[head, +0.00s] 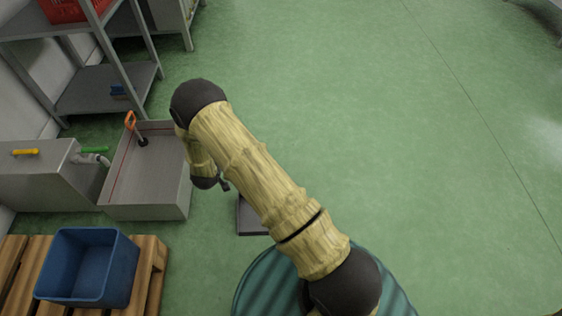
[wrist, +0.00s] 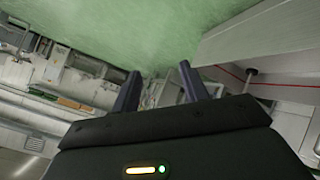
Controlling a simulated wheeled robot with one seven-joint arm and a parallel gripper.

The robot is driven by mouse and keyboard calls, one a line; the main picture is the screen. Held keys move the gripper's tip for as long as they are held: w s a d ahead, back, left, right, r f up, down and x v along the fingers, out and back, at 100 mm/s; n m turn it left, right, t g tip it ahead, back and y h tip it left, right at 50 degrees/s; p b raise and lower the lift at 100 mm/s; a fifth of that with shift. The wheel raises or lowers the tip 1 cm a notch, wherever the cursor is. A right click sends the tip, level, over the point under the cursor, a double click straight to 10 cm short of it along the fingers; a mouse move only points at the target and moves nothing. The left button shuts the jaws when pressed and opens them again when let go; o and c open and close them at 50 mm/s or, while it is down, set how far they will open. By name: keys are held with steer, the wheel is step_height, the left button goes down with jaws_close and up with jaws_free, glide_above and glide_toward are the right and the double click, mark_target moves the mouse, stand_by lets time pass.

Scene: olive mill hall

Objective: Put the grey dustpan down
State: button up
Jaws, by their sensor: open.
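A grey, flat-looking thing that seems to be the grey dustpan (head: 250,219) lies on the green floor, just right of the metal basin. My arm covers much of it, so its handle cannot be made out. My gripper (wrist: 160,68) is open in the wrist view, with two dark fingers apart and nothing between them. In the head view only a small dark part of it shows beside my arm, above and left of the dustpan. The dustpan cannot be made out in the wrist view.
A metal basin (head: 150,205) with an orange-handled tool (head: 131,122) stands left of my arm. A blue crate (head: 85,268) sits on a wooden pallet (head: 152,265). A grey shelf rack (head: 105,88) stands behind. The green floor at right is clear.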

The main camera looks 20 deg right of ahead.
steer(key=s+d+r+m+g+y, duration=0.1)
steer(key=s+d+r+g+y, duration=0.15)
steer(key=r, duration=0.55)
steer(key=s+d+r+m+g+y, duration=0.15)
steer(key=s+r, duration=0.25)
steer(key=r, duration=0.4)
steer(key=s+d+r+g, duration=0.1)
steer(key=s+d+r, duration=0.2)
steer(key=s, duration=0.4)
steer(key=s+d+r+m+g, duration=0.1)
steer(key=s+d+r, duration=0.1)
steer(key=s, duration=0.5)
steer(key=s+d+r+m+g, duration=0.1)
steer(key=s+d+r, duration=0.2)
steer(key=s, duration=0.4)
steer(key=shift+s+d+r+g, duration=0.3)
steer(key=shift+d+r+g, duration=0.1)
steer(key=shift+r, duration=0.25)
